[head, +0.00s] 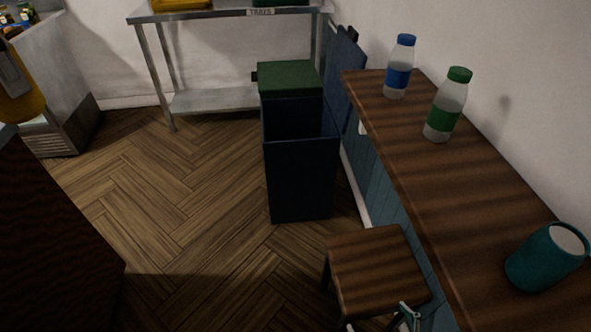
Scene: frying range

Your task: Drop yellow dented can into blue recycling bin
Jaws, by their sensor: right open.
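I cannot make out a yellow dented can in the head view. A dark blue bin (301,182) with an open top stands on the floor near the middle; its inside is dark. My right gripper (409,316) shows partly at the bottom edge, by the front of the wooden stool. It is open, with nothing visible between its fingers, and is well below the bin in the picture. My left gripper is not in view.
A green-lidded bin (288,77) stands behind the blue bin. A wooden counter (440,200) at right holds two bottles (398,79) (443,122) and a teal container (541,262). A stool (375,268) stands beside it. A metal table (205,103) is behind. Floor left of the bin is clear.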

